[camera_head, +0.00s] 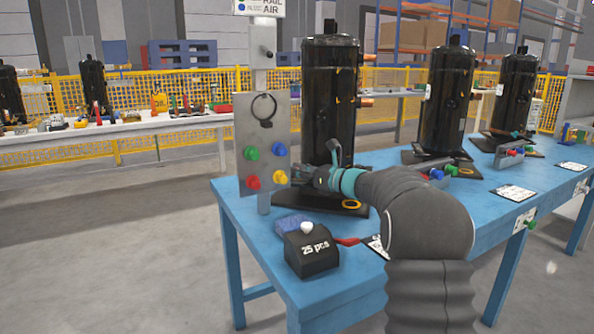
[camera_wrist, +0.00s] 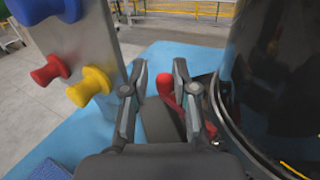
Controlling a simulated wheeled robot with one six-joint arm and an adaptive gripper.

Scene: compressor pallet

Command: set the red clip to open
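The red clip (camera_wrist: 165,84) shows in the wrist view as a rounded red handle end with a red part running down to the right, low beside the black cylinder. It lies between and beyond the fingers of my gripper (camera_wrist: 160,68). The fingers are apart, with nothing visibly held. Part of the clip is hidden behind the right finger, and its set position cannot be told. In the head view my gripper (camera_head: 300,175) is between the grey knob panel and the nearest black compressor, and I cannot make out the clip there.
The grey panel (camera_head: 249,120) with coloured knobs stands close left of my gripper. The black compressor (camera_head: 330,85) stands close behind it. A "25 pcs" box (camera_head: 312,262) and a red-handled item (camera_head: 347,241) are on the blue table (camera_head: 350,285). More compressors stand farther right.

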